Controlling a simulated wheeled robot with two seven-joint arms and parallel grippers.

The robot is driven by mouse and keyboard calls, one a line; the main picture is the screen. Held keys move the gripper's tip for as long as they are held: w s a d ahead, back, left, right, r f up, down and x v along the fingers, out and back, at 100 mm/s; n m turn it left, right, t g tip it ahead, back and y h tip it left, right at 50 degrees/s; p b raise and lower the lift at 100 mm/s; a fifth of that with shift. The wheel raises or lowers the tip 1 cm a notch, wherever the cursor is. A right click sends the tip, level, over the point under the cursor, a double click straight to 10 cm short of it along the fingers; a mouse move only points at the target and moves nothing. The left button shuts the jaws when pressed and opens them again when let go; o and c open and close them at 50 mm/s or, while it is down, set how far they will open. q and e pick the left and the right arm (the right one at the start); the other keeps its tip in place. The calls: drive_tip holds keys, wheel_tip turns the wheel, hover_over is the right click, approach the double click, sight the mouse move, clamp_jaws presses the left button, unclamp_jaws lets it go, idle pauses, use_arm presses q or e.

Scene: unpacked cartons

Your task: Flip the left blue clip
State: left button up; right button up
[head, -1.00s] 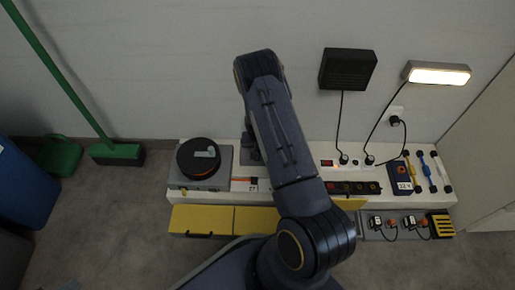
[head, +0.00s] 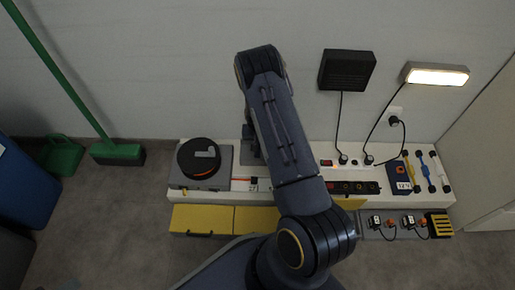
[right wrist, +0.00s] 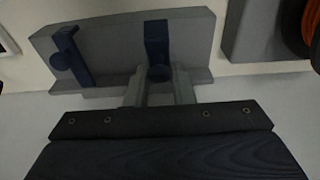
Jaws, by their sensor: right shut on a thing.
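In the right wrist view a grey bracket (right wrist: 110,40) carries two blue clips. One blue clip (right wrist: 156,35) is in the middle, between my fingers. The other blue clip (right wrist: 74,52) is to its left in that view. My right gripper (right wrist: 158,80) is shut on the middle clip at its rounded lower end. In the head view my arm hides the clips and most of the bracket area. My left gripper is not in view.
The white bench holds a round black disc unit (head: 199,158) at left and a dark socket strip (head: 353,187) at right of my arm. A small blue box (head: 399,177) and a lit lamp (head: 437,75) are further right.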

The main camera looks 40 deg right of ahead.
drive_tip(key=shift+w+d+r, duration=0.15)
drive_tip(key=shift+w+d, duration=0.1)
drive_tip(key=shift+w+d+r, duration=0.35)
drive_tip(key=shift+w+d, duration=0.1)
drive_tip(key=shift+w, duration=0.1)
clamp_jaws()
drive_tip(key=shift+w+d+r+b, duration=0.3)
drive_tip(key=shift+w+d+r, duration=0.15)
drive_tip(key=shift+w+d, duration=0.15)
drive_tip(key=shift+w, duration=0.15)
